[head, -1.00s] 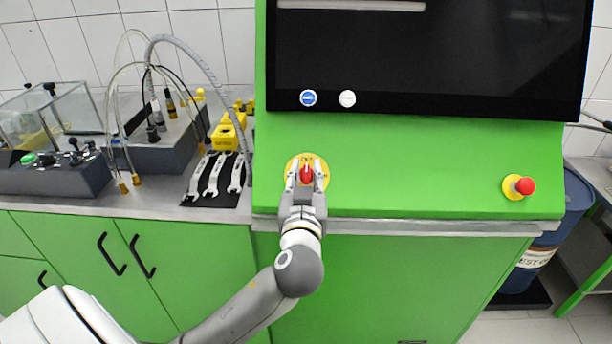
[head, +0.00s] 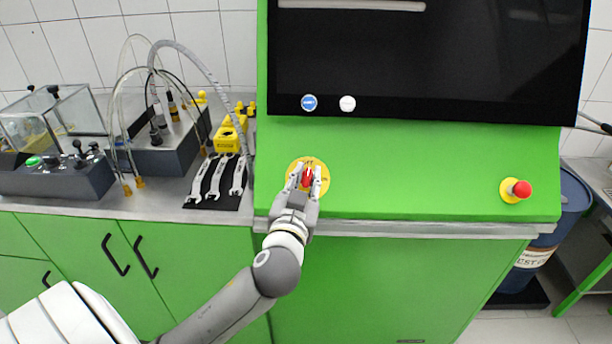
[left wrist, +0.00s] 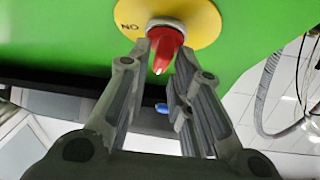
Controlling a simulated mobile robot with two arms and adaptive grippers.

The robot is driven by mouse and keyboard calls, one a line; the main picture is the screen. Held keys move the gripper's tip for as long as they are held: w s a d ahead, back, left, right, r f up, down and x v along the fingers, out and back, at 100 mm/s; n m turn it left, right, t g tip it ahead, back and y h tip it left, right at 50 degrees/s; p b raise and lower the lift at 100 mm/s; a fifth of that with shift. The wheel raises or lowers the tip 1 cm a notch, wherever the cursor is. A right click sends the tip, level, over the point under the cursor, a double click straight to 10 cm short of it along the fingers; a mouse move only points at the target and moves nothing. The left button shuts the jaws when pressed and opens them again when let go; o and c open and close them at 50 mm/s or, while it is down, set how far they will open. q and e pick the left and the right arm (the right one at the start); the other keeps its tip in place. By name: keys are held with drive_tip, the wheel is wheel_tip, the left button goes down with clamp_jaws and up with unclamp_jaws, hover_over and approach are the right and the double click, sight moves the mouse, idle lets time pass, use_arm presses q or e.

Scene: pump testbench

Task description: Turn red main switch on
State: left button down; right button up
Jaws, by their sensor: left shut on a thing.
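The red main switch (head: 308,178) is a red knob on a round yellow plate (head: 322,188) on the sloped green panel. OFF is printed at the plate's top and ON at its right. My left gripper (head: 307,180) is shut on the knob, a finger on each side, and covers part of it. The knob leans slightly to the right at its top. In the left wrist view, the red knob (left wrist: 166,42) stands between my fingertips, with lettering on the yellow plate (left wrist: 203,20) beside it. My right gripper is not in view.
A red emergency button (head: 520,189) sits at the panel's right. A black screen (head: 425,60) is above. Wrenches (head: 215,180) lie on a black mat to the left, near a yellow block (head: 229,135) and hoses. The panel between switch and button is clear.

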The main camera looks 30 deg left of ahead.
use_arm(q)
drive_tip(key=m+g+h+p, duration=0.1)
drive_tip(key=m+h+p, duration=0.2)
drive_tip(key=m+p, duration=0.2)
drive_tip(key=r+m+g+h+p, duration=0.1)
drive_tip(key=m+h+p, duration=0.2)
drive_tip(key=m+p, duration=0.2)
drive_tip(key=a+m+g+h+p, duration=0.1)
drive_tip(key=m+h+p, duration=0.3)
drive_tip(key=p, duration=0.5)
drive_tip(key=shift+w+r+m+p, duration=0.15)
drive_tip(key=shift+r+m+p, duration=0.2)
drive_tip(key=shift+m, duration=0.55)
drive_tip(key=shift+f+m+g+h+p, duration=0.2)
drive_tip(key=shift+m+g+h+p, duration=0.3)
drive_tip(key=shift+m+g+p, duration=0.55)
drive_tip(key=shift+m+p, duration=0.25)
drive_tip(key=shift+p, duration=0.3)
drive_tip(key=shift+f, duration=0.15)
